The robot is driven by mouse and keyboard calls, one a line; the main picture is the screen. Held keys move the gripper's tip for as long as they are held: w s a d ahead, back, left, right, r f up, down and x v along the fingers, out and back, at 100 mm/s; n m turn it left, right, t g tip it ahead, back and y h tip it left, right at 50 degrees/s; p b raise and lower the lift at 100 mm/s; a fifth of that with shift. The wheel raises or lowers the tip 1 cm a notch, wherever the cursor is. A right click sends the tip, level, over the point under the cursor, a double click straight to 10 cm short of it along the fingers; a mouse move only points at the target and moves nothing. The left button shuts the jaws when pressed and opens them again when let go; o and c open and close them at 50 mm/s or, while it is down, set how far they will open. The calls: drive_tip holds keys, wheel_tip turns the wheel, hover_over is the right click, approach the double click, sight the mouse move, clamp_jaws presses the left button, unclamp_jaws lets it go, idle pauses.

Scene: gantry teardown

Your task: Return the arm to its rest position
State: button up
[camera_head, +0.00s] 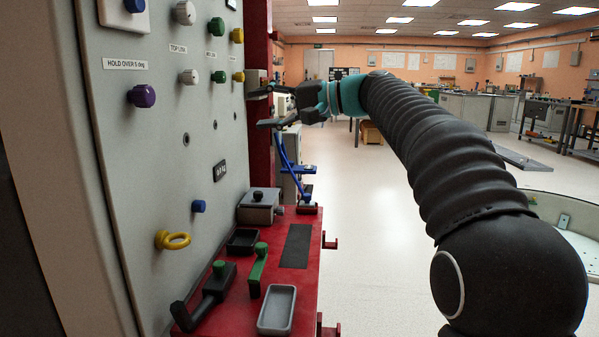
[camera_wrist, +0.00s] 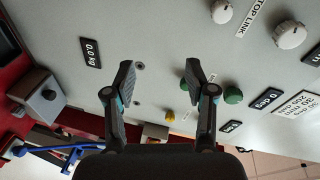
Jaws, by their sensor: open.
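My arm (camera_head: 430,150) reaches out from the lower right toward the panel in the head view. My gripper (camera_head: 272,108) is at its far end, in front of the red upright beyond the panel's right edge. In the wrist view my gripper (camera_wrist: 158,80) shows two fingers spread wide apart with nothing between them. The grey panel (camera_wrist: 165,35) lies behind the fingers, and I see no contact with it.
The grey panel (camera_head: 150,190) carries a purple knob (camera_head: 141,96), grey and green knobs and a yellow ring (camera_head: 172,240). A red shelf (camera_head: 300,270) below holds trays, a grey box (camera_head: 258,206) and a blue stand (camera_head: 290,165). Open floor (camera_head: 375,250) lies right of the shelf.

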drive_tip(key=s+d+f+m+h, duration=0.1)
drive_tip(key=s+d+f+h, duration=0.15)
drive_tip(key=f, duration=0.45)
drive_tip(key=s+d+f+m+t+h, duration=0.1)
drive_tip(key=d+f+h, duration=0.25)
drive_tip(key=f, duration=0.35)
drive_tip(key=s+d+f+h, duration=0.2)
drive_tip(key=d+f, duration=0.1)
drive_tip(key=f, duration=0.5)
drive_tip(key=s+d+f+h+p, duration=0.1)
drive_tip(key=s+d+f+h, duration=0.1)
drive_tip(key=s+d, duration=0.3)
drive_tip(key=s+d+f+n+h+p, duration=0.1)
drive_tip(key=s+d+f, duration=0.4)
drive_tip(key=s, duration=0.8)
drive_tip(key=s+d+f+t+h+p, duration=0.1)
drive_tip(key=s+d+f+h+p, duration=0.1)
drive_tip(key=s, duration=0.7)
drive_tip(key=d+f+h, duration=0.1)
drive_tip(key=d+h, duration=0.1)
drive_tip(key=d, duration=0.1)
drive_tip(key=shift+s+f+n+h, duration=0.2)
drive_tip(key=shift+n+h, duration=0.1)
drive_tip(key=shift+h, duration=0.1)
drive_tip(key=shift+d, duration=0.1)
